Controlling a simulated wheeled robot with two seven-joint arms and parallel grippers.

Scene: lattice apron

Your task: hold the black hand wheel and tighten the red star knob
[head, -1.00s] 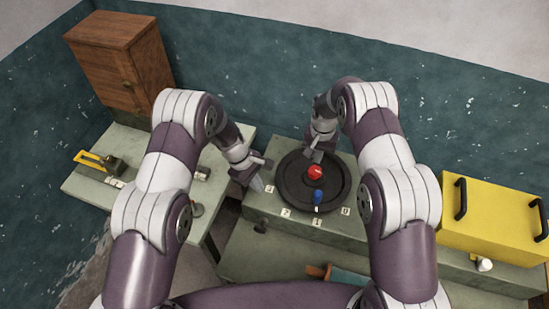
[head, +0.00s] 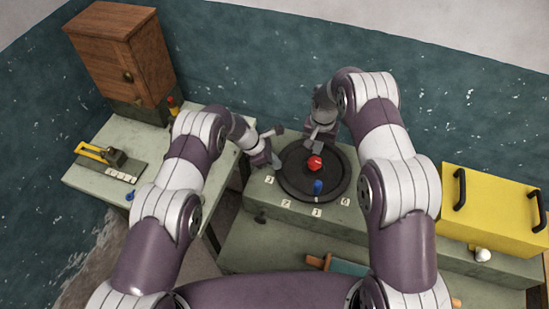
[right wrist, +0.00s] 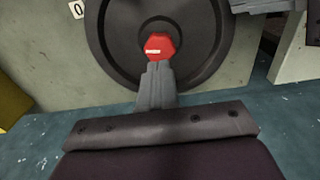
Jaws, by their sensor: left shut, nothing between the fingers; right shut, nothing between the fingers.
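The black hand wheel (head: 332,192) lies flat on the green-grey bench, a dark disc with a raised rim. The red star knob (head: 314,163) sits at its middle; a blue handle (head: 318,187) stands near the wheel's front rim. My left gripper (head: 278,163) is shut and empty at the wheel's left edge; whether it touches the rim I cannot tell. My right gripper (head: 316,149) is shut and empty just behind the red knob. In the right wrist view its shut fingers (right wrist: 156,72) reach the near edge of the red knob (right wrist: 159,46); contact is unclear.
Numbered tags (head: 286,203) line the bench in front of the wheel. A yellow box (head: 492,212) with black handles is at right. A wooden cabinet (head: 120,55) and a yellow-handled device (head: 92,152) are on the left bench. An orange-handled tool (head: 318,262) lies on the lower shelf.

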